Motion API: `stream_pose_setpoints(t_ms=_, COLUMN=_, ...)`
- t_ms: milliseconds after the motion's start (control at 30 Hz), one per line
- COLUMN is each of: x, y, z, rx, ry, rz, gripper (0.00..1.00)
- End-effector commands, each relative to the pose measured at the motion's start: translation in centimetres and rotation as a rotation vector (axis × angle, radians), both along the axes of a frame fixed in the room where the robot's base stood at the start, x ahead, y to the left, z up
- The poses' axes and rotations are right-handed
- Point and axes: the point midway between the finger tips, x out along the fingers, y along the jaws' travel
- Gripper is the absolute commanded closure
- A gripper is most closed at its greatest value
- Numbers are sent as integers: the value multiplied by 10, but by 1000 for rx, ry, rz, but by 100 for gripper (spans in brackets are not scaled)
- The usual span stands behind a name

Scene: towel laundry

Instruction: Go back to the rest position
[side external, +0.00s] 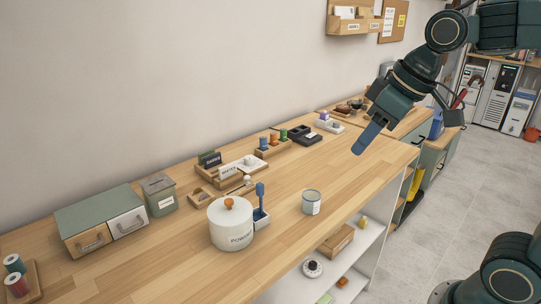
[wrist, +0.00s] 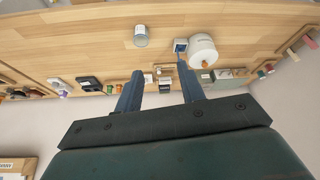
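My gripper (side external: 365,141) hangs above the right part of the wooden worktop, pointing down and left, in the side external view. In the wrist view my gripper (wrist: 160,82) has its two blue fingers apart, with nothing between them. It touches nothing on the worktop. The arm comes in from the upper right.
The wooden worktop (side external: 285,240) holds a white powder pot (side external: 232,226), a grey-white cup (side external: 311,202), a blue-handled brush in a holder (side external: 261,215), a green canister (side external: 159,196) and a drawer box (side external: 100,220). Small racks line the wall. The worktop's right front is clear.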

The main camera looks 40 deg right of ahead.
Motion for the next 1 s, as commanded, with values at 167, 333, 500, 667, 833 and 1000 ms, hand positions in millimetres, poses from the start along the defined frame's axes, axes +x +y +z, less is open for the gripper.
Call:
stream_pose_setpoints(t_ms=167, x=-43, y=-3, z=-12, rx=9, ry=-19, rz=-78, gripper=61)
stream_pose_setpoints(t_ms=333, x=-76, y=-7, z=-28, rx=17, ry=-33, rz=-146, gripper=61)
stream_pose_setpoints(t_ms=500, x=-95, y=-11, z=-40, rx=24, ry=-42, rz=-191, gripper=61)
stream_pose_setpoints(t_ms=667, x=-102, y=-12, z=-45, rx=27, ry=-45, rz=-208, gripper=61)
stream_pose_setpoints(t_ms=833, x=-102, y=-12, z=-45, rx=28, ry=-44, rz=-209, gripper=61)
stream_pose_setpoints(t_ms=1000, x=-102, y=-12, z=-45, rx=27, ry=-44, rz=-208, gripper=61)
